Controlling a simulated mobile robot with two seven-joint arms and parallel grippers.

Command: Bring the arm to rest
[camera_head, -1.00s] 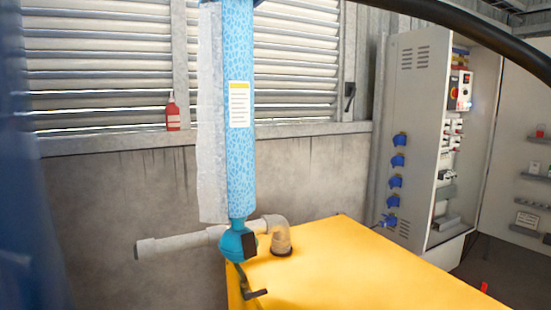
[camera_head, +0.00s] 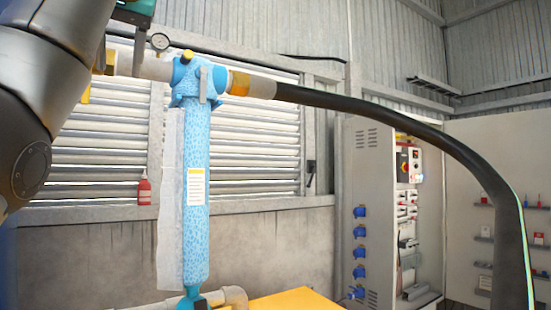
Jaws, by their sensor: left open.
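My left arm (camera_head: 45,80) comes in large and close at the left edge and rises to the top. Its grey links hide the upper left of the scene. My right gripper is not in view.
A black hose (camera_head: 400,115) arches from the head to the lower right. A yellow surface (camera_head: 297,301) shows below. A red bottle (camera_head: 144,188) stands on the ledge; an electrical cabinet (camera_head: 370,190) is right.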

